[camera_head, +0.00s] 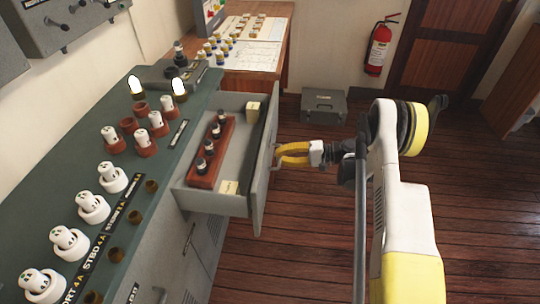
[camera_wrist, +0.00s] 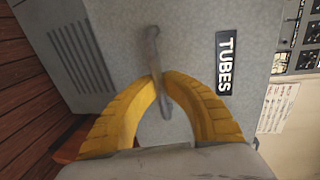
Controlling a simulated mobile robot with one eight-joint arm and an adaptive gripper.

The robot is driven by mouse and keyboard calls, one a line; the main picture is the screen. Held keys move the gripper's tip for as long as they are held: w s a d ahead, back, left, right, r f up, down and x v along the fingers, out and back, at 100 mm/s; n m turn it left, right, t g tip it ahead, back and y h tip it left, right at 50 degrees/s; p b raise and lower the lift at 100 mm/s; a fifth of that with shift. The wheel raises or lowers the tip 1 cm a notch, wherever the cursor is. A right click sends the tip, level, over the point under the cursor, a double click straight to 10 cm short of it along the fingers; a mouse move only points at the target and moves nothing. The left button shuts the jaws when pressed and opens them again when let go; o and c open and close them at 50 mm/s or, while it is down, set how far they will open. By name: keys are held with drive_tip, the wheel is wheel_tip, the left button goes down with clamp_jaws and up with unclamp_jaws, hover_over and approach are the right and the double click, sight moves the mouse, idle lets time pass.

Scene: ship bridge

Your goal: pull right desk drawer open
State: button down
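A grey desk drawer (camera_head: 230,208) stands pulled well out from the green-topped desk (camera_head: 130,180). Inside it lie a red-brown rack with several dark tubes (camera_head: 212,155) and small pale boxes. My gripper (camera_head: 281,154), with yellow fingers, is at the outer side of the drawer front. In the wrist view, the grey drawer front bears a label reading TUBES (camera_wrist: 224,62). The fingers (camera_wrist: 161,84) close in on the metal handle (camera_wrist: 154,55) from both sides, and the handle runs between their tips. In the head view the handle is mostly hidden by the fingers.
White fittings (camera_head: 68,245) and brown sockets line the desk top. A grey case (camera_head: 324,106) stands on the wooden floor behind my gripper. A red fire extinguisher (camera_head: 378,48) hangs on the wall. A wooden table (camera_head: 262,85) is at the back. The floor at right is clear.

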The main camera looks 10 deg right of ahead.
drive_tip(key=shift+s+d, duration=0.15)
drive_tip(key=shift+d, duration=0.4)
drive_tip(key=c, duration=1.5)
unclamp_jaws()
drive_tip(key=v, duration=1.2)
